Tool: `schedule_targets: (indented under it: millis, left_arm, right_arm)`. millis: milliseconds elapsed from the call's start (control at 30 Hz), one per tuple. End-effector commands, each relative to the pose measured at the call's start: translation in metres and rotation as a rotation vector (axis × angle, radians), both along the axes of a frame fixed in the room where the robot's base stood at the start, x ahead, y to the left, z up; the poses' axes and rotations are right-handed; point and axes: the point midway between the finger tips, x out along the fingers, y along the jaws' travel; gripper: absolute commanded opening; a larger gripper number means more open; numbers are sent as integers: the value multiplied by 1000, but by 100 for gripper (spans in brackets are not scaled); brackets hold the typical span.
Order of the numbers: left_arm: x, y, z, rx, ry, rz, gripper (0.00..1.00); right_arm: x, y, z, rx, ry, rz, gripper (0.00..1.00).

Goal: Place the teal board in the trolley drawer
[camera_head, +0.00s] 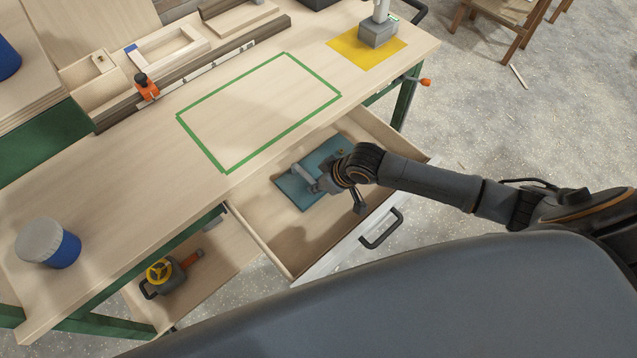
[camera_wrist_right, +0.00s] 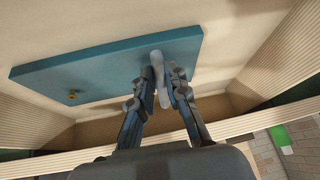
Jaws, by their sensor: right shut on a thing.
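The teal board (camera_head: 292,190) is a flat rectangle inside the open trolley drawer (camera_head: 268,235), toward the drawer's far end. It also shows in the right wrist view (camera_wrist_right: 100,73), with a pale grey handle (camera_wrist_right: 157,62) standing on it and a small brass knob (camera_wrist_right: 72,96) near one corner. My right gripper (camera_head: 316,180) reaches down into the drawer from the right. In the wrist view its two fingers (camera_wrist_right: 162,88) are shut on the board's handle. I cannot tell whether the board touches the drawer floor. My left gripper is not in view.
The drawer front has a dark handle (camera_head: 381,229). Above the drawer is the worktop with a green taped rectangle (camera_head: 262,108), empty inside, and a yellow square (camera_head: 352,55) with a grey device on it. A blue-and-grey can (camera_head: 48,245) stands at the worktop's left end.

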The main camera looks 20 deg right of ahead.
Motion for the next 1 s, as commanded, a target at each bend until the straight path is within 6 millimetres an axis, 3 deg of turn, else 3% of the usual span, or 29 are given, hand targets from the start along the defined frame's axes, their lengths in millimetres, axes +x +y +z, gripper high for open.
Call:
schedule_targets:
  millis: [167,200,300,733,1000]
  left_arm:
    - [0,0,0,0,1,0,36]
    - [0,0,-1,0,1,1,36]
    - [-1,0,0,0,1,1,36]
    - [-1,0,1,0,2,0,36]
    - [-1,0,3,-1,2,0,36]
  right_arm:
    - [1,0,0,1,-2,0,0]
    - [0,0,-1,0,1,-1,17]
    - [0,0,-1,0,1,-1,37]
    - [-3,-3,7,-1,-1,-2,37]
    - [-24,-18,52,-2,-1,0,37]
